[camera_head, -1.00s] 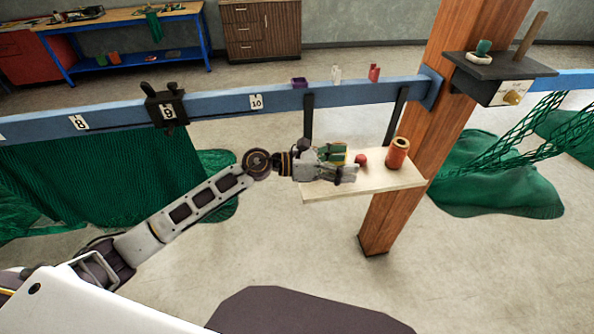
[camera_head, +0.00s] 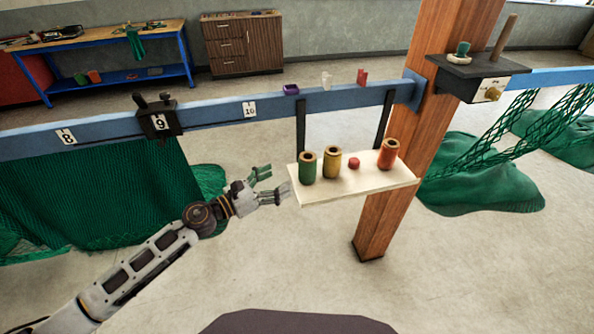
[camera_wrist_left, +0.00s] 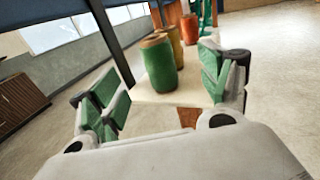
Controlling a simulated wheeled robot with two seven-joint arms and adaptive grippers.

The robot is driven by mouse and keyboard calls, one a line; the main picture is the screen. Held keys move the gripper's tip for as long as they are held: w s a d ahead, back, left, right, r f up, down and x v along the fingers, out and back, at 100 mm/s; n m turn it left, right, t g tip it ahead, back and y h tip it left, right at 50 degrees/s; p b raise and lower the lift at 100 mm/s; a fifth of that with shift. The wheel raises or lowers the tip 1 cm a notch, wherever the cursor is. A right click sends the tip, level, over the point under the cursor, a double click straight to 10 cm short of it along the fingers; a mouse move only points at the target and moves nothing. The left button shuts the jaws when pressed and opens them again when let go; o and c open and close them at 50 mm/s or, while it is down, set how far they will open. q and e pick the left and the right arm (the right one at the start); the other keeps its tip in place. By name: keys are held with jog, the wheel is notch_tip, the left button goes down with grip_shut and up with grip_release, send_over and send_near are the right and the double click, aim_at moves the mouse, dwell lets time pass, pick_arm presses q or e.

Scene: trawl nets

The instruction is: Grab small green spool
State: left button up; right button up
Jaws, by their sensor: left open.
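A green spool (camera_head: 307,170) with a tan top stands upright at the left end of a pale wooden shelf (camera_head: 350,187). A smaller green piece (camera_head: 463,49) sits on a white base on the dark box at the post; I cannot tell if it is a spool. My left gripper (camera_head: 276,181) is open and empty, just left of the shelf, its fingers pointing at the green spool. In the left wrist view the green spool (camera_wrist_left: 161,66) shows ahead between the spread fingers (camera_wrist_left: 165,90), apart from them. My right gripper is out of view.
On the shelf, a yellow spool (camera_head: 332,161), a small red ball (camera_head: 354,163) and an orange-red spool (camera_head: 388,154) stand right of the green one. A blue rail (camera_head: 220,107) with dark shelf brackets runs behind. A wooden post (camera_head: 400,165) stands at the right.

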aim_at(300, 166)
pick_arm(q)
jog(key=shift+a+f, duration=0.3)
jog(key=shift+a, duration=0.2)
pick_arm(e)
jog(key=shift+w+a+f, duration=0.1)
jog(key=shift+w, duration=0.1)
pick_arm(q)
jog(key=shift+p+x, duration=1.15)
jog(key=shift+x, duration=2.45)
jog(key=shift+w+d, duration=0.35)
jog(key=shift+w, duration=0.1)
jog(key=shift+w+d, duration=0.1)
jog(key=shift+d, duration=0.05)
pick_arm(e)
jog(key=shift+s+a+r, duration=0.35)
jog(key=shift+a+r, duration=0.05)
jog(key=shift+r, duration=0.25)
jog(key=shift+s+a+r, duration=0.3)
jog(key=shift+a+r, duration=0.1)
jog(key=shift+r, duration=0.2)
